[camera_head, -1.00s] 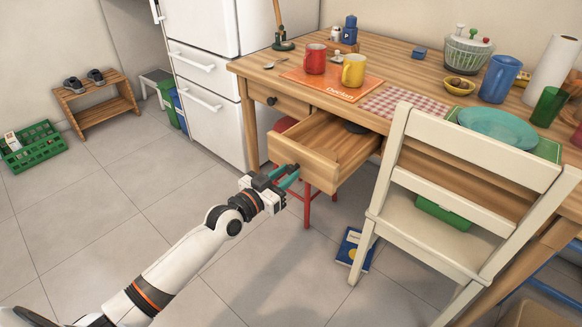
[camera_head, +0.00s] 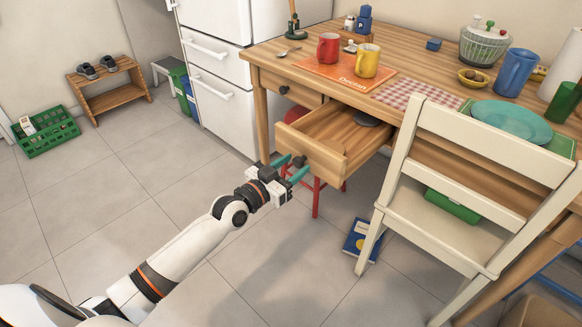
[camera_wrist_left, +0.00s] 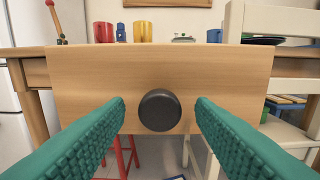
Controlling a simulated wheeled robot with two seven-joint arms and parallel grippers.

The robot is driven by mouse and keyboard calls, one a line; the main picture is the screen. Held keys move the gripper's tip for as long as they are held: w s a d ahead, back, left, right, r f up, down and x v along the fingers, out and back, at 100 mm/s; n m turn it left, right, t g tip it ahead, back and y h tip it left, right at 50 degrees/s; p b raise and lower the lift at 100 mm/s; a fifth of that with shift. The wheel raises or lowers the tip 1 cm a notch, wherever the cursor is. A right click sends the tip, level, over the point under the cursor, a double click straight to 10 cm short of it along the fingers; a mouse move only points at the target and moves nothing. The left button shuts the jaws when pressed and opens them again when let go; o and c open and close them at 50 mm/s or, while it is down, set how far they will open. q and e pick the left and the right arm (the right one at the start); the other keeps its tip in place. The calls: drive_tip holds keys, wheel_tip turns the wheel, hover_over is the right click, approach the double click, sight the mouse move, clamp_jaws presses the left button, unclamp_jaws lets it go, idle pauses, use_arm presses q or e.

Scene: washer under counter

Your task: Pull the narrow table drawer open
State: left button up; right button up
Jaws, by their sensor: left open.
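A wooden drawer (camera_head: 318,150) stands pulled out of the table, with its inside showing and a dark round item at its back. Its dark round knob (camera_wrist_left: 160,110) is on the middle of the front panel (camera_wrist_left: 90,82) in the left wrist view. My left gripper (camera_head: 296,165) is just in front of that panel. Its teal fingers are open, one on each side of the knob with gaps, not touching it. A second drawer (camera_head: 302,94) with a dark knob, left of the open one, is shut. My right gripper is not in view.
A cream chair (camera_head: 450,185) stands close to the right of the open drawer. Red stool legs (camera_head: 316,200) and a blue book (camera_head: 360,240) are below. Mugs and dishes stand on the table (camera_head: 408,68).

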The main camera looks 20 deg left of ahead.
use_arm(q)
drive_tip(key=shift+s, duration=0.1)
drive_tip(key=p+v, duration=0.2)
drive_tip(key=v, duration=0.9)
drive_tip(key=shift+s, duration=0.4)
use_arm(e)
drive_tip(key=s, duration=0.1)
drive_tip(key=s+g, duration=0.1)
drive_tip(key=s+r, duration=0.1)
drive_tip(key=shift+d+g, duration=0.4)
use_arm(q)
drive_tip(key=shift+a, duration=0.1)
